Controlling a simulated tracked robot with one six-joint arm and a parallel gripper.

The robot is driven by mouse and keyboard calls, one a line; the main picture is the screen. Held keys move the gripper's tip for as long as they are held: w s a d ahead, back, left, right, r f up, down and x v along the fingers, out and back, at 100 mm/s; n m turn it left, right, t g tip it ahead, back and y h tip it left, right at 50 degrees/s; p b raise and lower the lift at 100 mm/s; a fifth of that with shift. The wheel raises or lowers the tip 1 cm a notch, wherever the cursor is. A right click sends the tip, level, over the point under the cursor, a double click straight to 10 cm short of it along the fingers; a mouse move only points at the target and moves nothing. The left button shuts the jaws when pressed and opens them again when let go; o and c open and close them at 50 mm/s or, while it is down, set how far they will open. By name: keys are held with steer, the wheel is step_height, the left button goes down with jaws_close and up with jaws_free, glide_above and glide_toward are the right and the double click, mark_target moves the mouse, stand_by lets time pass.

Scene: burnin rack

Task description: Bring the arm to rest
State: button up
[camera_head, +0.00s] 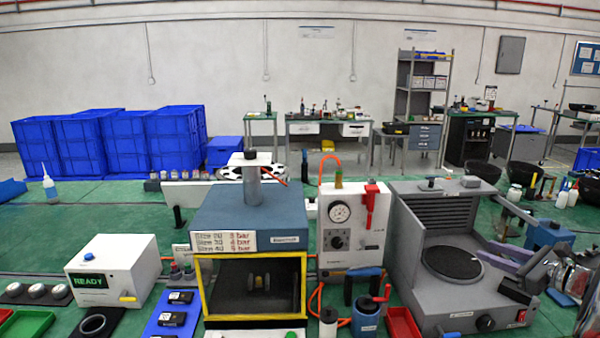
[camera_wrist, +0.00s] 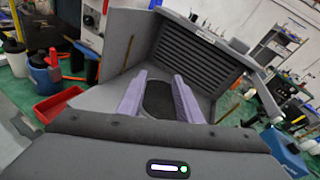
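My gripper (camera_head: 499,257) reaches in from the right edge of the head view, in front of the grey hooded station (camera_head: 440,215) with a dark round plate (camera_head: 452,262). In the wrist view, my gripper (camera_wrist: 158,97) shows two purple fingers standing well apart. Nothing is held between them; the round plate (camera_wrist: 159,100) shows through the gap, beyond the fingers. I cannot tell the exact height of the fingers above the plate.
Left of the station stand a gauge box (camera_head: 352,225), a yellow-framed press (camera_head: 250,255) and a white READY box (camera_head: 115,270). A red tray (camera_head: 403,324) lies at its front left. A blue block (camera_head: 545,234) stands to the right.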

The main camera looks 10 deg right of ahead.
steer(key=s+a+f+n+g, duration=0.2)
steer(key=s+a+n+g, duration=0.15)
steer(key=a, duration=0.45)
steer(key=s+a+f+n+g+y, duration=0.1)
steer(key=s+a+f+n+g, duration=0.15)
steer(key=a+n, duration=0.35)
steer(key=s+a+f+n+g, duration=0.2)
steer(key=a+f+n+g, duration=0.15)
steer(key=a, duration=0.55)
steer(key=s+a+r+n+h, duration=0.1)
steer(key=s+a+r+n, duration=0.1)
steer(key=s+a+n, duration=0.3)
steer(key=s+a+r+n+h, duration=0.1)
steer(key=s+a+r+n, duration=0.2)
steer(key=a+n, duration=0.3)
steer(key=s+a+r+n+h, duration=0.2)
steer(key=s+a+n, duration=0.4)
steer(key=a, duration=0.8)
steer(key=shift+s+r+n, duration=0.2)
steer(key=shift+s+n, duration=0.1)
steer(key=shift+s, duration=0.05)
steer(key=shift+a, duration=0.1)
